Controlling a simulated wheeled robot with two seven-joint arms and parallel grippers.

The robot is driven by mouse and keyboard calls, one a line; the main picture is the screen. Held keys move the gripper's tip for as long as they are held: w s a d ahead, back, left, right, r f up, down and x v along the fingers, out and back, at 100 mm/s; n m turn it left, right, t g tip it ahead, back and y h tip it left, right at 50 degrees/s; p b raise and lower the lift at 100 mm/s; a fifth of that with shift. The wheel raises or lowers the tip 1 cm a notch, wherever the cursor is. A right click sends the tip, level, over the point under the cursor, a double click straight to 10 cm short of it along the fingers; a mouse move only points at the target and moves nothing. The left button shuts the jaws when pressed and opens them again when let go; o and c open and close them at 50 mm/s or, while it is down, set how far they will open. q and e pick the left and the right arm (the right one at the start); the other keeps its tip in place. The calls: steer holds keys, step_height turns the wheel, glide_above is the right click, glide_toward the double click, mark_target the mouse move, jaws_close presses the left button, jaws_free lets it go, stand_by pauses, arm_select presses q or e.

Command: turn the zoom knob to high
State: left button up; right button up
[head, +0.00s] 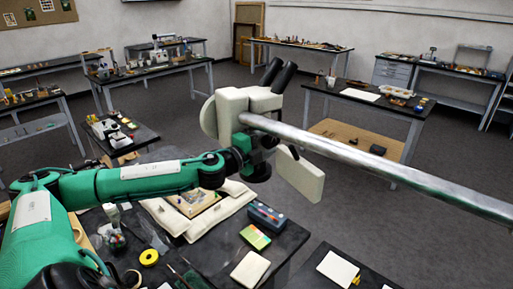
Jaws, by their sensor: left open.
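The microscope head (232,108) is cream, with two black eyepieces (279,76), and hangs from a thick metal boom (390,168) running to the right. I cannot make out the zoom knob; the part of the head near my gripper is largely covered. My green left arm reaches in from the left. Its dark and green left gripper (255,162) is open, just below the head and boom; I cannot tell whether it touches anything. A flat cream panel (302,178) hangs right of the gripper. My right gripper is out of view.
Below, the dark bench holds a gilt fragment (193,201) among cream cushions (225,215), a blue-grey box (267,215), a green-yellow card (255,237), a cream pad (250,269) and yellow tape (149,257). The boom crosses the space at right. Other worktables stand farther back.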

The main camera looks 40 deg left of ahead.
arm_select(q)
steer(key=shift+s+a+f+b, duration=0.15)
steer(key=shift+s+f+b, duration=0.05)
steer(key=shift+s+b, duration=0.35)
steer(key=shift+s+a+f+b, duration=0.1)
steer(key=shift+s+f+b, duration=0.1)
steer(key=shift+s+b, duration=0.3)
steer(key=shift+s+a+r+b, duration=0.1)
steer(key=shift+s+a+b, duration=0.15)
steer(key=shift+s+b, duration=1.4)
steer(key=shift+b, duration=0.25)
steer(key=shift+s+a+b, duration=0.1)
steer(key=shift+s+b, duration=0.7)
steer(key=shift+s, duration=0.15)
steer(key=b, duration=0.3)
glide_toward(262, 144)
steer(key=shift+s+r, duration=0.15)
steer(key=shift+s, duration=0.85)
